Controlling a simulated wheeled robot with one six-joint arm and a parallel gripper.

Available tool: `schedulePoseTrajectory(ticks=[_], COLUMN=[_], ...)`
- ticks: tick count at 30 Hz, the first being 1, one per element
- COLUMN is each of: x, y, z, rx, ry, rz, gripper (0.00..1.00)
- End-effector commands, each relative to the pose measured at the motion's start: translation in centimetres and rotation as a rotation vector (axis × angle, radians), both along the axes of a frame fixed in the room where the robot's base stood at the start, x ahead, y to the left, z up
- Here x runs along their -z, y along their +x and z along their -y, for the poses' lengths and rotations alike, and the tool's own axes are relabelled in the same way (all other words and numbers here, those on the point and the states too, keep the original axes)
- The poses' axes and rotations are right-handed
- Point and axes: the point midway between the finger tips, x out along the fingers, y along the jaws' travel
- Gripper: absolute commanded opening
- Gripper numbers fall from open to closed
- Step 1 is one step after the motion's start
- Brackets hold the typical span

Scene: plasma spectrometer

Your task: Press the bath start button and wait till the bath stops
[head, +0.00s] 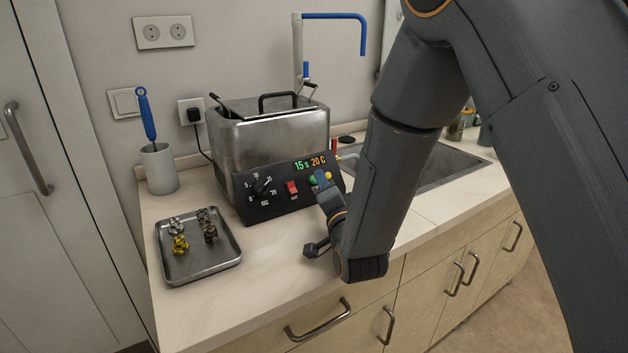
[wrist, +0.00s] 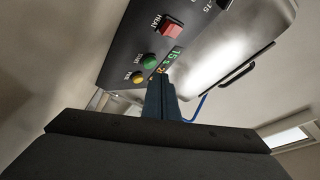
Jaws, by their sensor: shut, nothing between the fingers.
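The metal bath (head: 275,140) stands on the counter with a lid and black handle on top. Its black front panel (head: 262,212) has a dial, a red switch (head: 292,188) and a display (head: 310,163) reading 15 s and 20 C. A green button (head: 312,180) and a yellow button (head: 328,175) sit at the panel's right. In the wrist view the green button (wrist: 150,62) and yellow button (wrist: 137,77) are both uncovered. My gripper (head: 321,177) is shut and empty, its tips close in front of the panel by the green button. Whether they touch it I cannot tell.
A metal tray (head: 200,272) with several small metal pieces lies left of the bath. A cup (head: 158,168) with a blue-handled brush stands behind it. A sink (head: 435,165) is at the right, partly behind my arm. The front counter is clear.

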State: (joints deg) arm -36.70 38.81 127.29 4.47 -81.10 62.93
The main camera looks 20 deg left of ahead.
Motion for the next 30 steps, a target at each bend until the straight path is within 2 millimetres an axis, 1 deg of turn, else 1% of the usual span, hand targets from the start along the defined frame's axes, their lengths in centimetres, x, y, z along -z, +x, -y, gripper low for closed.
schedulePoseTrajectory(ticks=[23,30], x=[0.03,0.53], y=[0.02,0.38], z=[-0.03,-0.42], rx=[0.000,0.000], ry=[0.000,0.000], rz=[0.000,0.000], gripper=[0.00,0.00])
